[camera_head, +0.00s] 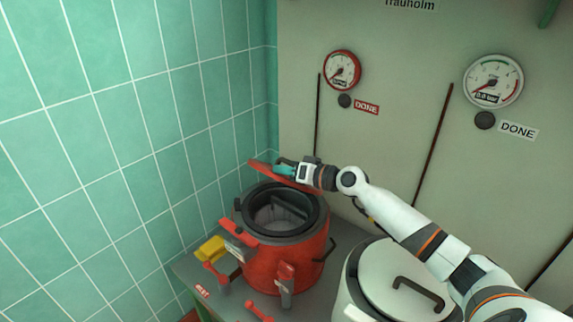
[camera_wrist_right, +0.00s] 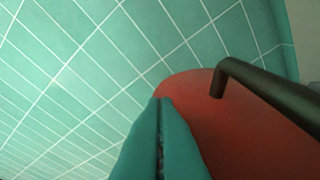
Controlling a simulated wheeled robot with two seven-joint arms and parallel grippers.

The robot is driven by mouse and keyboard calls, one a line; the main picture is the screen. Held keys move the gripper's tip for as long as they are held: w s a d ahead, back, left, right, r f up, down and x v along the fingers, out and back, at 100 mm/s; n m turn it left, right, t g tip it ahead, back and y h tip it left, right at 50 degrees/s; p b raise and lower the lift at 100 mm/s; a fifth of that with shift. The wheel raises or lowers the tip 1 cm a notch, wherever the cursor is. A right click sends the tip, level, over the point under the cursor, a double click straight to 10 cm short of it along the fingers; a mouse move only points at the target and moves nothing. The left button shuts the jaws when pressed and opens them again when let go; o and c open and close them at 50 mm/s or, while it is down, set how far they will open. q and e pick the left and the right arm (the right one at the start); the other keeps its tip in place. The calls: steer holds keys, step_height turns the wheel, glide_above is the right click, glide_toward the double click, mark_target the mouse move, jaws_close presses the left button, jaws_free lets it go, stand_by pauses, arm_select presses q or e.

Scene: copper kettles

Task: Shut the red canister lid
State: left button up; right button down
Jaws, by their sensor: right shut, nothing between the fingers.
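The red canister (camera_head: 283,262) stands on the grey bench, with its dark-rimmed mouth open. Its red lid (camera_head: 262,166) is raised and tilted at the back of the mouth, partly hidden by my right gripper. My right gripper (camera_head: 281,170) is shut and empty beside the raised lid. In the right wrist view the closed teal fingers (camera_wrist_right: 162,105) overlap the red lid (camera_wrist_right: 222,135), with the lid's dark bar handle (camera_wrist_right: 270,92) to their right. I cannot tell whether the fingers touch the lid. My left gripper does not show.
A white canister with a closed lid (camera_head: 375,285) and dark handle stands to the right, under my right arm. Red clamps (camera_head: 216,272) and a yellow block (camera_head: 210,248) are at the red canister's left. Gauges hang on the pale back panel; green tiles (camera_head: 130,130) wall the left.

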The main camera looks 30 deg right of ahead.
steer(key=s+a+f+n+h+b, duration=0.1)
steer(key=s+a+f+n+b, duration=0.15)
steer(key=a+f, duration=0.4)
steer(key=n+h+b, duration=0.1)
steer(key=n+b, duration=0.1)
steer(key=n, duration=0.1)
glide_above(269, 238)
step_height(269, 238, down, 9)
steer(key=shift+r, duration=0.2)
steer(key=shift+f+b, duration=0.65)
steer(key=shift+f, duration=0.25)
steer(key=shift+f, duration=0.15)
